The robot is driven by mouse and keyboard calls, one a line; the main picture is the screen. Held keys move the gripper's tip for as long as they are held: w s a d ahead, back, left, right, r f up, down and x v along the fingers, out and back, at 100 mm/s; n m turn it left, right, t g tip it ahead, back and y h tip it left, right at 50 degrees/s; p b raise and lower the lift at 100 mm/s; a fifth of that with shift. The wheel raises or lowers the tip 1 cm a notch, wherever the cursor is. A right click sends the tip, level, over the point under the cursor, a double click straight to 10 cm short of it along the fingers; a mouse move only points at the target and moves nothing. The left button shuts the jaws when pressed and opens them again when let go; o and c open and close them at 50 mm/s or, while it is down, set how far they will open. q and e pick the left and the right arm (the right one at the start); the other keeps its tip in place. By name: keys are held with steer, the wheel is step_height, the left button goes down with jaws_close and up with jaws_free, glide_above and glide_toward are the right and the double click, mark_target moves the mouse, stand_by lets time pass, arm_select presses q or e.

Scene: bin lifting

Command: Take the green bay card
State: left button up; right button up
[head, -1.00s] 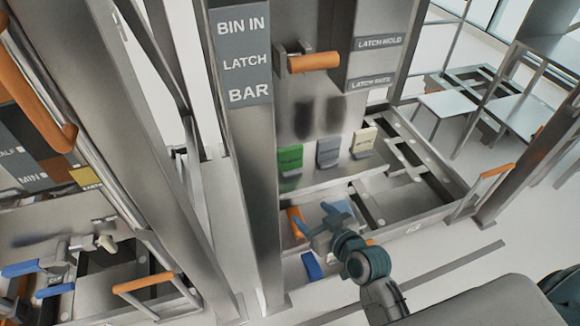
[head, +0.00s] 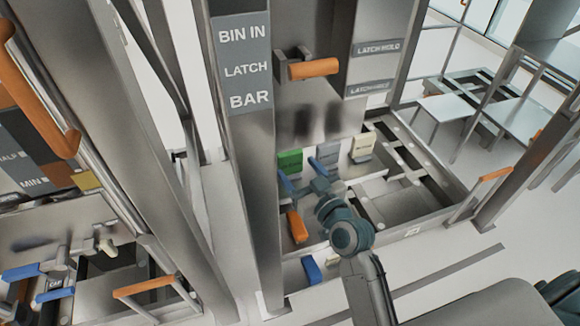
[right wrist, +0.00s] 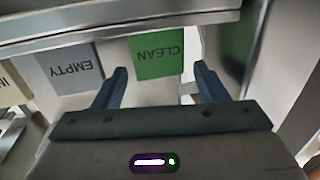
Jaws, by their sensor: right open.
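The green card (head: 290,160) stands on the panel's ledge, leftmost in a row of three. In the right wrist view the green card (right wrist: 157,52) reads CLEAN, upside down. My right gripper (head: 302,175) is open just in front of the cards, close to the green one. In the right wrist view its two blue fingers (right wrist: 160,74) point at the green card, which lies ahead between them. I see nothing held between the fingers. I cannot tell whether they touch the card. My left gripper is not in view.
A grey EMPTY card (right wrist: 70,68) and a cream card (head: 362,147) stand beside the green one. An orange handle (head: 297,227) and a blue handle (head: 311,270) sit below. A steel post (head: 250,180) rises close on the left. The orange latch handle (head: 314,68) is above.

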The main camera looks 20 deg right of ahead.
mark_target(292, 161)
steer(key=shift+w+r, duration=0.15)
steer(key=shift+w, duration=0.3)
steer(key=p+x, duration=0.1)
steer(key=x, duration=0.3)
steer(key=shift+w+f, duration=0.1)
steer(key=shift+f, duration=0.1)
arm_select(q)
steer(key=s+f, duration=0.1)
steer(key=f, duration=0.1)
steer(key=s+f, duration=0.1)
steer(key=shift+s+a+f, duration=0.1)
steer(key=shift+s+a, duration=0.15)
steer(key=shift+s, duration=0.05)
arm_select(e)
steer(key=c, duration=0.7)
steer(key=shift+c, duration=0.2)
steer(key=shift+r, duration=0.1)
